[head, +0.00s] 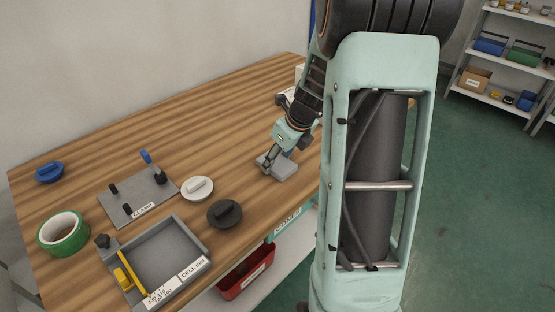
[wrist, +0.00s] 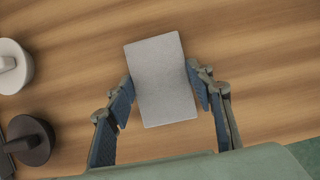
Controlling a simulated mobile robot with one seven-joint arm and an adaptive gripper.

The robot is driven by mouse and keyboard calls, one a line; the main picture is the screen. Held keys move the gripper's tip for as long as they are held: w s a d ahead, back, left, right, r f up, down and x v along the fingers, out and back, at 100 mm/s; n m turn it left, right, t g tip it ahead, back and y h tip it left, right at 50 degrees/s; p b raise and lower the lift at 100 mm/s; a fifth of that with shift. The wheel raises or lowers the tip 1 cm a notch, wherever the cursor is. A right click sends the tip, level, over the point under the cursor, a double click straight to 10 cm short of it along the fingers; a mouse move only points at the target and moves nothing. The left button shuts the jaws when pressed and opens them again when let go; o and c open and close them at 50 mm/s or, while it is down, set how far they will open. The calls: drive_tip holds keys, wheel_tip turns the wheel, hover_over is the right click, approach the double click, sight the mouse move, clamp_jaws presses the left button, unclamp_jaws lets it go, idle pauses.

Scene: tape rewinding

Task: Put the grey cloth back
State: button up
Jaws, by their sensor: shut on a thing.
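The grey cloth (wrist: 160,80) is a folded, block-like pad that shows between my fingers in the wrist view. In the head view the grey cloth (head: 286,171) is at the right part of the wooden table, near its front edge. My gripper (head: 271,163) points down at it. In the wrist view my gripper (wrist: 162,92) has one finger against each long side of the cloth. The cloth is at or just above the tabletop; I cannot tell which. The far end of the cloth is partly behind my gripper in the head view.
The wooden table (head: 190,125) has bare room behind my gripper. Left are a grey clamp plate (head: 135,197), a white knobbed disc (head: 198,187), a dark knobbed disc (head: 225,213), a blue disc (head: 49,172), green tape (head: 62,233) and a grey tray (head: 204,246). A red bin (head: 244,277) is below.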

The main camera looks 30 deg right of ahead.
drive_tip(key=o, duration=1.1)
drive_tip(key=shift+r, duration=0.2)
drive_tip(key=p+v, duration=0.3)
drive_tip(key=v, duration=0.8)
drive_tip(key=shift+r, duration=0.4)
drive_tip(key=shift+r, duration=0.1)
